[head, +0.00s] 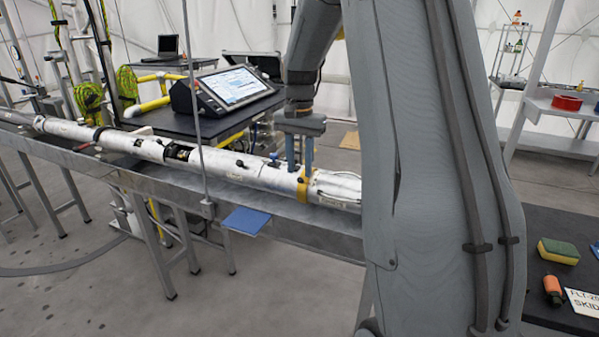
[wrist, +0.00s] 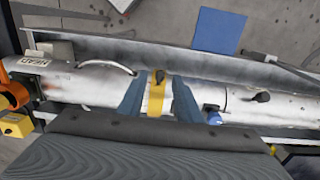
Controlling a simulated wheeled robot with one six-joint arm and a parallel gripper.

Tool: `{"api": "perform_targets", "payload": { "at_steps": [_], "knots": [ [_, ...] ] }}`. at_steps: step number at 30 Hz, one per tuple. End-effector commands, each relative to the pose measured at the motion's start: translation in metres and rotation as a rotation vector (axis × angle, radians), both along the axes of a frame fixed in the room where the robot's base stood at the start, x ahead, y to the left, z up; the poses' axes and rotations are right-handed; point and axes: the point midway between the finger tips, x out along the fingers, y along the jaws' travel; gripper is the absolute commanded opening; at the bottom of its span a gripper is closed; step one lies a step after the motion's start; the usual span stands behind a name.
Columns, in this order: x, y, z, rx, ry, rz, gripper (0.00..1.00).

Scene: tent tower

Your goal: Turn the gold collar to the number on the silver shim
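The gold collar (head: 303,187) is a narrow yellow-gold band around the silver tube (head: 235,165), near its right end in the head view. In the wrist view the gold collar (wrist: 156,98) is at the middle, with a dark knob on it. My gripper (head: 300,168) points down at the tube there. In the wrist view my gripper (wrist: 160,82) is open, one blue-grey finger on each side of the collar along the tube, with small gaps showing. I cannot tell whether the fingers touch the tube. I cannot make out the silver shim or any number.
The tube lies in a long grey metal trough (head: 160,182). A blue square (head: 246,220) is at the trough's front edge. Another dark knob (wrist: 260,96) and a blue fitting (wrist: 212,115) are right of my fingers. A tablet console (head: 235,88) stands behind.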

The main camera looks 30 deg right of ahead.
Motion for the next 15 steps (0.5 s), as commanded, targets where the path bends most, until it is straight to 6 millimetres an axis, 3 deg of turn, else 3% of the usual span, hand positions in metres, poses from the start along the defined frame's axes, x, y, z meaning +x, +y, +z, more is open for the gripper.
{"api": "perform_targets", "payload": {
  "at_steps": [6, 15],
  "knots": [
    [-0.001, 0.001, -0.024, 0.000, 0.001, 0.001, 0.32],
    [0.000, 0.000, -0.030, 0.000, -0.001, 0.001, 0.32]
  ]
}}
